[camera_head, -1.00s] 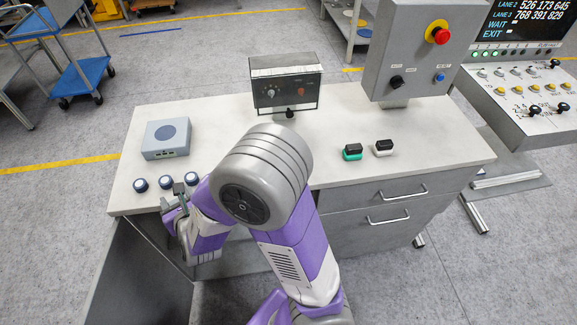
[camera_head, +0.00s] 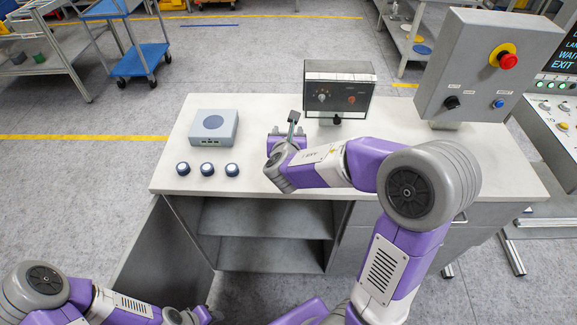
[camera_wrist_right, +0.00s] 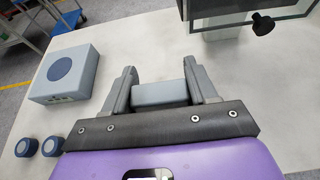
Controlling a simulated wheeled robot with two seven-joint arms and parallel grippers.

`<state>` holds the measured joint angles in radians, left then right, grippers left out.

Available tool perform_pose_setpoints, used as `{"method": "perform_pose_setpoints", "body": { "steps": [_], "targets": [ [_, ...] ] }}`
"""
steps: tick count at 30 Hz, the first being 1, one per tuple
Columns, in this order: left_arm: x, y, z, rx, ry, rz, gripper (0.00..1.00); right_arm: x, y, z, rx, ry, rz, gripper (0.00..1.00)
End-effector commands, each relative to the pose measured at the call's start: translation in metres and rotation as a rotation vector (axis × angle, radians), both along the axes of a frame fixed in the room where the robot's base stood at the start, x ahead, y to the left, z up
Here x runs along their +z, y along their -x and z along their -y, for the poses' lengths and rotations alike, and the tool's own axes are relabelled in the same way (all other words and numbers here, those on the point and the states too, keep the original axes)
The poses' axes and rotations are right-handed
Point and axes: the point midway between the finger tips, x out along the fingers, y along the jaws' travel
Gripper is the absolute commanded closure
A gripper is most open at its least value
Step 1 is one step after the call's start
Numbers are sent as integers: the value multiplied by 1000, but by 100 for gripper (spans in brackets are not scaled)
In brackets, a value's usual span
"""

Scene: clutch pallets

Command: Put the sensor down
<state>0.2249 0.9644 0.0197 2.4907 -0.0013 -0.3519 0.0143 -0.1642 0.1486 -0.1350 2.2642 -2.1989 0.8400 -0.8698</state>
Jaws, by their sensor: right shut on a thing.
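My right gripper (camera_head: 288,134) is over the middle left of the white worktop (camera_head: 258,120). It is shut on a small grey block, the sensor (camera_wrist_right: 160,95), which sits between the two fingers in the right wrist view. In the head view only a small dark grey part (camera_head: 294,116) shows at the gripper, pointing up. I cannot tell whether the sensor touches the worktop.
A grey box with a round blue top (camera_head: 213,127) stands left of the gripper, with several dark blue round knobs (camera_head: 207,169) in front. A control box with a red button (camera_head: 508,61) is at right. Worktop between box and gripper is clear.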

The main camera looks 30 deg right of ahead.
Motion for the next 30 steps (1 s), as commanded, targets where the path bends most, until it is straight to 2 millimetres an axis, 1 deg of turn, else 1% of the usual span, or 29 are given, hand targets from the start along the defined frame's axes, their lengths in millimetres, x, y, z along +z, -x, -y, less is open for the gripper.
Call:
{"method": "perform_pose_setpoints", "body": {
  "steps": [3,6,9,14,20,22,30],
  "targets": [
    [-12,0,0,0,0,0,57,-24,0,2,-2,2,-6,73],
    [-21,0,0,0,0,0,57,-44,0,2,-2,3,-7,73],
    [-25,0,0,0,0,0,57,-56,0,2,-2,2,-3,73],
    [-28,0,0,0,0,0,57,-66,0,2,-3,2,-2,73],
    [-41,0,0,0,0,0,57,-95,0,2,-3,1,-4,73],
    [-42,0,0,0,0,0,57,-98,0,1,-2,2,-2,73],
    [-42,0,0,0,0,0,57,-97,0,1,-2,1,0,73]
  ]
}}
